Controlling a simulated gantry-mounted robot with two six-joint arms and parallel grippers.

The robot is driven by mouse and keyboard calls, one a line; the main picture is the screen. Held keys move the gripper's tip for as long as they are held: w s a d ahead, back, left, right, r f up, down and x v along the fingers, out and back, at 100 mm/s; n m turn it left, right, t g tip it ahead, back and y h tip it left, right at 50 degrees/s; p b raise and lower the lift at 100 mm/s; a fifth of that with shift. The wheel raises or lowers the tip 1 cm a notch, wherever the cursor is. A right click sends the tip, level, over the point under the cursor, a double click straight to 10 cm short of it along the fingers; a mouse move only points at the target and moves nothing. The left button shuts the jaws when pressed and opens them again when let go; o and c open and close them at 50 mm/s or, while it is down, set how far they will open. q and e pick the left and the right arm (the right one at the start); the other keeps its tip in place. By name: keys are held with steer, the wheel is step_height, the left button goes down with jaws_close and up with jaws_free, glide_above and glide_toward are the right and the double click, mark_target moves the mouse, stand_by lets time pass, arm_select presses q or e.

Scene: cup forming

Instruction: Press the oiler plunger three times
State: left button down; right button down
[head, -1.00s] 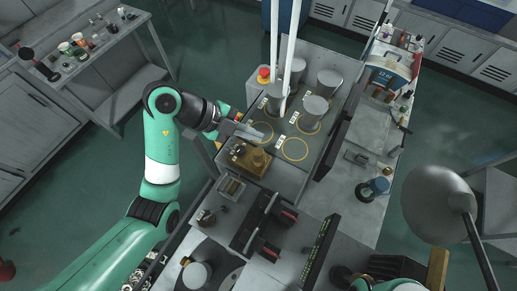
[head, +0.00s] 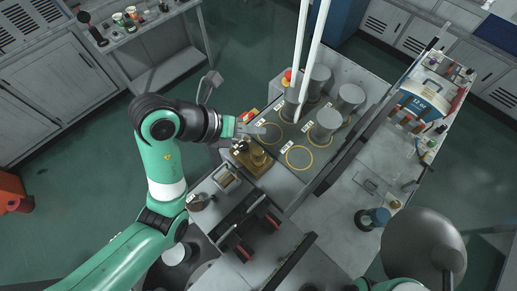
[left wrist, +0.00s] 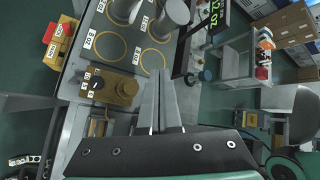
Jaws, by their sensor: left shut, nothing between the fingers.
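My left gripper (head: 265,131) is shut and empty, just beyond the oiler in the head view. In the left wrist view its two fingers (left wrist: 162,74) lie together, with a gap in the picture between them and the plunger. Their height above the oiler is unclear. My right gripper is out of view.
Several grey cylinders (head: 325,125) stand on the ringed plate (head: 283,154) beyond the oiler. A red button on a yellow box (left wrist: 54,40) stands at its left. Two white upright bars cross over the cylinders. A small tray (head: 227,178) lies nearer.

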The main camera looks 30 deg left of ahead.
arm_select(q)
steer(key=shift+f, duration=0.1)
steer(key=b, duration=0.6)
glide_above(255, 153)
step_height(255, 153, down, 7)
steer(key=shift+r, duration=0.15)
steer(key=shift+f, duration=1)
steer(key=shift+f, duration=0.1)
stand_by(0.7)
steer(key=shift+f, duration=0.25)
